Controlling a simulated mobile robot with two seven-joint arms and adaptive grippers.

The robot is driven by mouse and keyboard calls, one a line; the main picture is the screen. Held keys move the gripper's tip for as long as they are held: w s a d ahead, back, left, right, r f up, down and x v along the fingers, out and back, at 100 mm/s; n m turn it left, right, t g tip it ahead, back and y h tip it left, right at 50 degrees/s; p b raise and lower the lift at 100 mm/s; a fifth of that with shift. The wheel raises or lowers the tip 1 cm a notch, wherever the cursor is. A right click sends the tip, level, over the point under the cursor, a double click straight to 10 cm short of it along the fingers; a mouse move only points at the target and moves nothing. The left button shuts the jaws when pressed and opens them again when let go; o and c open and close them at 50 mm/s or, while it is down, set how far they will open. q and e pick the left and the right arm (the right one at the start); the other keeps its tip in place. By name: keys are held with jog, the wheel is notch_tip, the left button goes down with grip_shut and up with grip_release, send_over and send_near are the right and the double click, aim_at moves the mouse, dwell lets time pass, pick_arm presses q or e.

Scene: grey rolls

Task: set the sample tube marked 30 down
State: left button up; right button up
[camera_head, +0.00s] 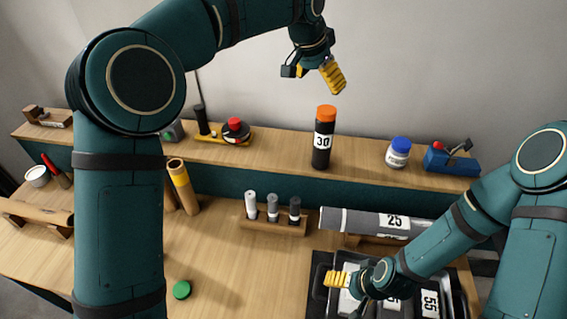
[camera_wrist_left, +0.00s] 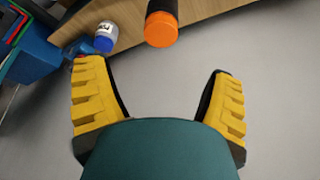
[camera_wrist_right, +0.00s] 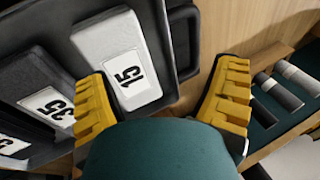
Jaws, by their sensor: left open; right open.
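The sample tube marked 30 (camera_head: 322,138) is black with an orange cap and a white label. It stands upright on the raised wooden shelf. Its orange cap (camera_wrist_left: 161,30) also shows in the left wrist view, beyond the fingertips. My left gripper (camera_head: 335,75) is open and empty, above the tube and apart from it; its two yellow fingers show in the left wrist view (camera_wrist_left: 158,85). My right gripper (camera_head: 335,279) is open and empty over the left part of the black tray (camera_head: 318,270). A block marked 15 (camera_wrist_right: 118,62) shows between and beyond its fingers.
A white jar with a blue cap (camera_head: 398,153) and a blue tool (camera_head: 452,160) stand right of the tube on the shelf. Below, a small rack (camera_head: 275,226) holds grey tubes. A grey roll marked 25 (camera_head: 362,222) lies behind the tray. Shelf space beside the tube is clear.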

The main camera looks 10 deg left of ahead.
pick_arm(q)
jog(key=shift+f, duration=0.1)
jog(key=s+f+n, duration=0.1)
jog(key=s+f, duration=0.1)
jog(key=f, duration=0.7)
jog(key=s+a+f+n+h, duration=0.1)
jog(key=s+f, duration=0.2)
jog(key=f, duration=0.6)
jog(key=s+a+f+n+g, duration=0.1)
jog(key=s+f, duration=0.1)
jog(key=f, duration=0.7)
jog(key=shift+s, duration=0.35)
jog(key=s+a+f+n, duration=0.3)
jog(key=s+f, duration=0.4)
jog(key=s, duration=0.4)
jog(key=s+a+f+n, duration=0.3)
jog(key=s+f, duration=0.3)
jog(key=s, duration=0.5)
jog(key=shift+s+f, duration=0.15)
jog(key=shift+f, duration=0.25)
